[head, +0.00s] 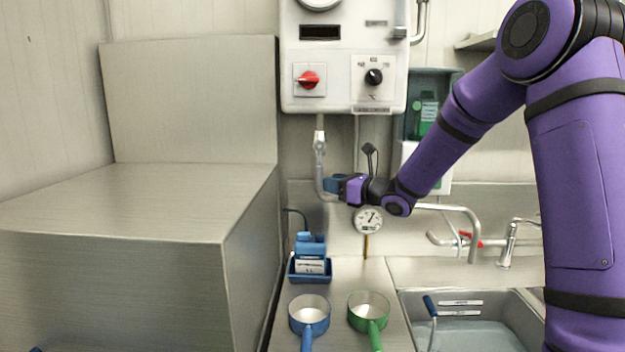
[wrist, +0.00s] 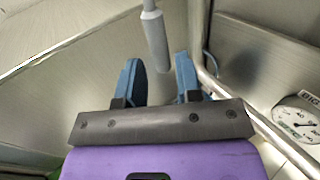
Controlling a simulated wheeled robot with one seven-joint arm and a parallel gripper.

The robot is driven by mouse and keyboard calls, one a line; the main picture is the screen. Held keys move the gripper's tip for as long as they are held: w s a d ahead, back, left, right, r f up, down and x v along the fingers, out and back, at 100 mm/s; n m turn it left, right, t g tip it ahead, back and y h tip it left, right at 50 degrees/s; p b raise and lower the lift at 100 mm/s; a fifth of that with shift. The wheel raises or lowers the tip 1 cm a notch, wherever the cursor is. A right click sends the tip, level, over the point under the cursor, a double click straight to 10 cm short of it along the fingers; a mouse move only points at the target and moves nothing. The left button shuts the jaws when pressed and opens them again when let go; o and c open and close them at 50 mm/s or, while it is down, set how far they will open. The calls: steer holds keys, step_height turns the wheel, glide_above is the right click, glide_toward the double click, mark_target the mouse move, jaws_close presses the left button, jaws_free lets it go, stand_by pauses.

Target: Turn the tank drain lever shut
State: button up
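My gripper (head: 330,185) is in front of the wall, below the white control box (head: 343,95). In the wrist view its two blue fingers (wrist: 160,74) are apart. A grey rod with a thicker pale grip (wrist: 153,35) reaches down from the top, its lower end between the fingers in the picture; contact is not visible. In the head view a grey fitting (head: 320,140) hangs under the box just above my gripper, probably the same part. A red-handled lever (head: 466,235) sits on the pipework to the right. No label shows which is the tank drain lever.
A round dial gauge (head: 368,219) is just below my wrist, also in the wrist view (wrist: 297,122). A metal pipe (wrist: 270,130) runs beside the right finger. Blue (head: 309,310) and green (head: 367,306) pans stand on the counter; a sink (head: 530,300) is right, a large steel housing (head: 130,200) left.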

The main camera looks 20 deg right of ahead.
steer(key=x, duration=0.7)
steer(key=shift+s, duration=0.1)
steer(key=shift+c, duration=0.3)
jaws_close()
